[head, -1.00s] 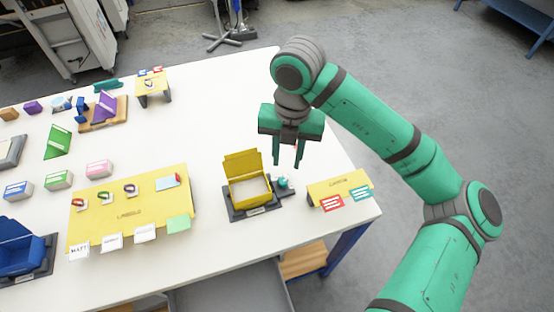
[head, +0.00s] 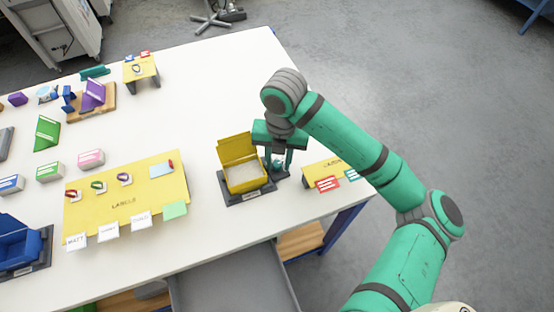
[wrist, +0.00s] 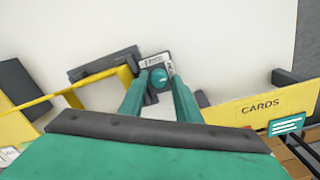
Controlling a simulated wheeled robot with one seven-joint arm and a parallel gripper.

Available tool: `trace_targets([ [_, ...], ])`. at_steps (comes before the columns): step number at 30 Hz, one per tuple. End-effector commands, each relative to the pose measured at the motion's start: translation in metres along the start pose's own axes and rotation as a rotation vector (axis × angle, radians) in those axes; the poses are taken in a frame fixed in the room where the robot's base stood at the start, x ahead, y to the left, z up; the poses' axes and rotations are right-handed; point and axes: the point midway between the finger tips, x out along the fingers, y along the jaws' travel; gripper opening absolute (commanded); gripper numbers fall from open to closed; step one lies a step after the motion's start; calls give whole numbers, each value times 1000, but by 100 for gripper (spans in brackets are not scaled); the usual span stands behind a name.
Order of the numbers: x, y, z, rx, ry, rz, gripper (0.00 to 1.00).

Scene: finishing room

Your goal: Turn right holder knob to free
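The teal round knob (wrist: 159,79) stands on a small plate with a label, at the right side of the dark holder base (head: 236,199) that carries the open yellow box (head: 241,147). The knob (head: 278,163) is partly hidden by my fingers in the head view. My gripper (wrist: 158,77) is open, with one finger on each side of the knob and the knob between the tips. I cannot tell whether either finger touches it. My gripper (head: 279,170) is low over the table in the head view.
The yellow CARDS stand (head: 318,175) is close to the right of my gripper. A yellow LABELS stand (head: 95,205) is to the left, and a blue box (head: 18,240) sits at far left. A grey drawer (head: 240,285) is below the front edge.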

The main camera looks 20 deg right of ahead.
Motion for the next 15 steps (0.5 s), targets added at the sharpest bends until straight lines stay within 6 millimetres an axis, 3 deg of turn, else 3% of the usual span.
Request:
trace_targets([
  [6, 0, 2, 0, -4, 0, 0, 30],
  [7, 0, 2, 0, -4, 0, 0, 28],
  [10, 0, 2, 0, -5, 0, 0, 4],
  [11, 0, 2, 0, -5, 0, 0, 0],
  [15, 0, 2, 0, -6, 0, -1, 0],
])
